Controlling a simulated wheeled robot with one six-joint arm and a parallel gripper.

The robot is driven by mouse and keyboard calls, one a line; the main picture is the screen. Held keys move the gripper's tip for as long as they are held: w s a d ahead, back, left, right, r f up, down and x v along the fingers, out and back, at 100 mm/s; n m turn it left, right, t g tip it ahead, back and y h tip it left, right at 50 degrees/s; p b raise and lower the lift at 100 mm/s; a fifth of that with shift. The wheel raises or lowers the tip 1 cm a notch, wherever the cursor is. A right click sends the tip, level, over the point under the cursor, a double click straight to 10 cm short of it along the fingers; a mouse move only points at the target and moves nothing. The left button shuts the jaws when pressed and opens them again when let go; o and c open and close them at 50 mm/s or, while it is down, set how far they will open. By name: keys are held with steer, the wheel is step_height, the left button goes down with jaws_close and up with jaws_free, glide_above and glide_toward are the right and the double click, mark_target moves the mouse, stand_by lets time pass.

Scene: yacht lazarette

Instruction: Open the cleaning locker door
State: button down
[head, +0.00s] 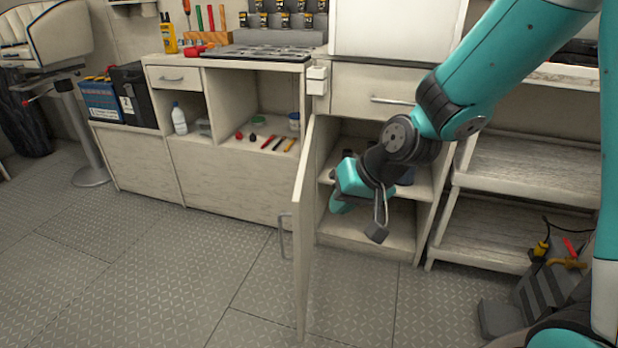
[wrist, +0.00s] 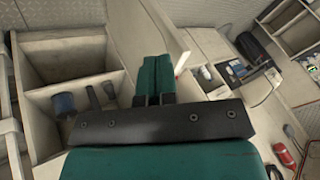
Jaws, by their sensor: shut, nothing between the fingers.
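The cleaning locker door (head: 303,235) stands swung wide open, seen nearly edge-on in the head view, hinged at the locker's left side. Its bar handle (head: 283,236) is on the face turned left. The locker (head: 372,226) shows its shelves, partly hidden by my arm. My gripper (head: 340,203) is in front of the opening, right of the door's inner face, and does not hold the handle. In the wrist view my gripper's teal fingers (wrist: 153,68) are together and empty. The pale door panel (wrist: 140,38) lies beyond them; contact cannot be told.
A blue container (wrist: 63,103) and dark items stand on a locker shelf. A drawer (head: 375,90) is above the opening. Open shelving (head: 520,165) stands to the right, with a grey stepped object (head: 545,295) on the floor. The floor (head: 150,270) left of the door is clear.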

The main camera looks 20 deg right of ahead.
steer(key=w+d+f+m+t+h+p, duration=0.1)
steer(key=w+d+m+t+p, duration=0.1)
steer(key=w+d, duration=0.2)
steer(key=b, duration=0.3)
glide_toward(303, 213)
step_height(303, 213, down, 3)
steer(key=d, duration=0.2)
steer(key=a, duration=0.1)
steer(key=w+a, duration=0.2)
steer(key=shift+w+a+f, duration=0.2)
steer(key=shift+w+a, duration=0.05)
steer(key=shift+a, duration=0.05)
